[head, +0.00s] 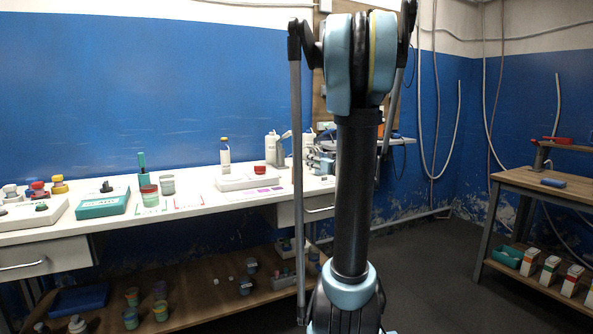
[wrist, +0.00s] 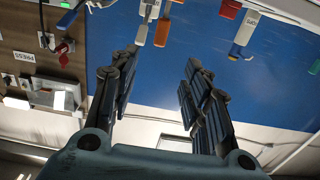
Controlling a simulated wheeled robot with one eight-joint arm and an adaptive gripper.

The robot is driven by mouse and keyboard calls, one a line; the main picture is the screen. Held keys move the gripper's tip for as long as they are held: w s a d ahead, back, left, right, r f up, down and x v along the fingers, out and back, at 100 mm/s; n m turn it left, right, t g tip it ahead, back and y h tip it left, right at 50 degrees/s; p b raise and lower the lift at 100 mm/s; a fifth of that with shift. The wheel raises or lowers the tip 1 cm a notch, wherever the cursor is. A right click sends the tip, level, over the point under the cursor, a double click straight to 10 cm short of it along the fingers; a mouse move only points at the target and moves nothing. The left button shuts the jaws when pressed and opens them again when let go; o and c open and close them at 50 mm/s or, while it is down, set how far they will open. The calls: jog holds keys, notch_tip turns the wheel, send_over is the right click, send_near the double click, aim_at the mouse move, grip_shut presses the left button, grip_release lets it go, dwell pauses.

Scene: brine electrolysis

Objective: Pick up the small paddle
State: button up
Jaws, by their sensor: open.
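I cannot pick out the small paddle with certainty. In the head view, an upright teal piece (head: 142,165) stands on the white bench, just behind a red-and-green cup (head: 149,196); it may be the paddle, but its shape is too small to tell. A green bit at the right edge of the wrist view (wrist: 315,67) may be the same piece. My gripper (wrist: 160,58) is open and empty in the wrist view, with the blue wall behind it. It touches nothing. In the head view my arm stands upright, and I cannot make out the fingers.
The white bench (head: 110,222) carries a teal box (head: 103,204), a grey cup (head: 167,185) and a white bottle (head: 225,155). Several cups stand on the wooden shelf below. A wooden table (head: 540,186) stands at the right. My arm hides part of the bench's right end.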

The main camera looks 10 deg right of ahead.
aim_at(299, 150)
jog(key=x, duration=1.1)
jog(key=shift+w, duration=0.4)
jog(key=shift+r+x, duration=0.1)
jog(key=shift+x, duration=1.3)
jog(key=shift+r+x, duration=0.15)
jog(key=shift+x, duration=1.25)
jog(key=shift+s+a, duration=0.1)
jog(key=shift+a, duration=0.05)
grip_shut()
